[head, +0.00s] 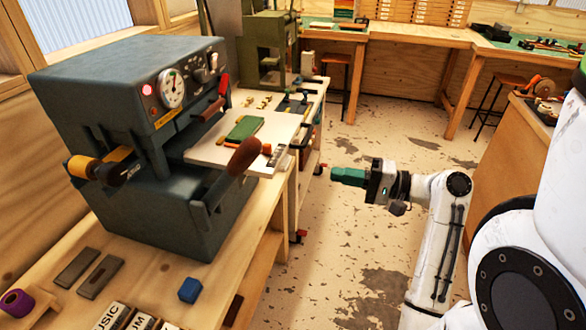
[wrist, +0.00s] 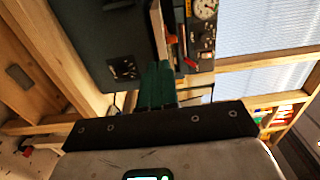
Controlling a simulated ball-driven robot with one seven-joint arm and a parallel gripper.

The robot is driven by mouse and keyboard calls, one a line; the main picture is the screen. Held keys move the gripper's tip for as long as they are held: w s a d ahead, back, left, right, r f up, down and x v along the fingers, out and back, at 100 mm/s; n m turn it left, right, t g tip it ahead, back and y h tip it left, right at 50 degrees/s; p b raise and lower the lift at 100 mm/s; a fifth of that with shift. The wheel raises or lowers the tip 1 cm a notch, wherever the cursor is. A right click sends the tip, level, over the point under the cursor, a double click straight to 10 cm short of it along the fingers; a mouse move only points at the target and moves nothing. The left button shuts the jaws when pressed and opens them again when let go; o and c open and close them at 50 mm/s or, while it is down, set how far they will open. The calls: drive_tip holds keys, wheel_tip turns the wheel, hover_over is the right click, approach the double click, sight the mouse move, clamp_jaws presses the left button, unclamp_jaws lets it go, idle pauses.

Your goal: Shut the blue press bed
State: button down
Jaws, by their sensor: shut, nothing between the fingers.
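The blue-grey press (head: 130,95) stands on the wooden bench at the left, with a dial and a lit red lamp on its front. Its pale bed (head: 205,153) sticks out of the front toward the right, so it is open. A green block (head: 244,128) lies on the bed. A lever with a brown wooden grip (head: 244,157) crosses in front of the bed. My gripper (head: 334,174) is shut and empty, to the right of the bed and apart from it. In the wrist view its green fingers (wrist: 157,80) point toward the press (wrist: 100,30).
A blue cube (head: 190,290) and dark bars (head: 77,267) lie on the front bench (head: 140,285). An olive machine (head: 265,45) stands behind the press. The floor (head: 330,240) between the benches is open. A stool (head: 500,85) stands at the back right.

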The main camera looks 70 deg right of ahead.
sight(285, 142)
drive_tip(key=w, duration=0.4)
drive_tip(key=w+p, duration=0.1)
drive_tip(key=w, duration=0.3)
drive_tip(key=w+a+p, duration=0.1)
drive_tip(key=w, duration=0.2)
drive_tip(key=shift+w, duration=0.4)
drive_tip(key=w, duration=0.6)
drive_tip(key=w+a, duration=0.1)
drive_tip(key=w, duration=1.1)
drive_tip(key=shift+a, duration=0.2)
